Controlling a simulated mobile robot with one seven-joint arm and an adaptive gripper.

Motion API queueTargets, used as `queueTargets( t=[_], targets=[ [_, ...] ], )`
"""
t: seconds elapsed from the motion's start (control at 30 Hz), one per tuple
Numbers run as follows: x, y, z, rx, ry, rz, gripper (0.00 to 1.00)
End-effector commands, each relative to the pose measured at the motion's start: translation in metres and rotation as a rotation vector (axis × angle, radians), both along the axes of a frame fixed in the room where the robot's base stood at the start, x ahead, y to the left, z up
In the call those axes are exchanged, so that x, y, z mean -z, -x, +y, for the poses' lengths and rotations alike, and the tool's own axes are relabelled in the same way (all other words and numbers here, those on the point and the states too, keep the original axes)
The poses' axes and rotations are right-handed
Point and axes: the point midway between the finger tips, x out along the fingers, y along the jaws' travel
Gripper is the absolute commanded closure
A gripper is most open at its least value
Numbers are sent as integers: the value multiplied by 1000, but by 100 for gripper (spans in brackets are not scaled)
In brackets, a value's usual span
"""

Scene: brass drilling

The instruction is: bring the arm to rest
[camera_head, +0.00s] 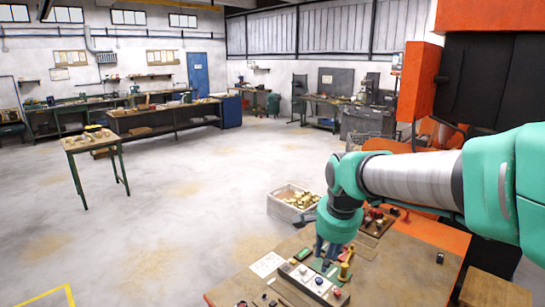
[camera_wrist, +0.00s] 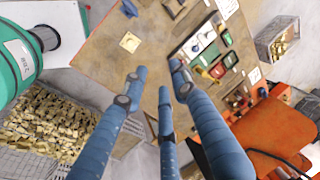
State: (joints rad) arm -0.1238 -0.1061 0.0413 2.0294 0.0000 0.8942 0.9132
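My gripper (camera_head: 327,256) hangs over the workbench (camera_head: 225,290) at the lower right of the head view, behind a button box (camera_head: 314,285) in the picture. In the wrist view my gripper (camera_wrist: 160,78) shows blue fingers that stand apart, with nothing between them. The bench top (camera_wrist: 105,55) lies beyond the fingertips. The button box also shows in the wrist view (camera_wrist: 195,42), close to the right finger. Whether the fingers touch anything is unclear in the head view.
A pale crate of brass parts (camera_head: 292,203) stands beyond the bench. A tray of small red and dark items (camera_head: 375,222) lies on the bench by my arm. Orange machinery (camera_head: 422,80) is at right. A wire basket of brass pieces (camera_wrist: 45,125) is at left. Open floor (camera_head: 165,225) lies left.

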Motion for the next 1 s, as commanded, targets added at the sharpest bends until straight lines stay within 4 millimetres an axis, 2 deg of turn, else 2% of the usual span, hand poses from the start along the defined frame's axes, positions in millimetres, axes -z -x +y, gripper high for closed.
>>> queueTargets(
  t=[0.03, 0.2, 0.5, 0.73, 1.0],
  targets=[
    [-4, 13, -5, -28, 9, -13, 72],
    [-12, 53, -19, -139, 46, -48, 72],
    [-16, 124, -40, -330, 123, -108, 72],
    [-9, 177, -53, -475, 192, -152, 72],
    [9, 232, -65, -632, 277, -193, 72]
  ],
)
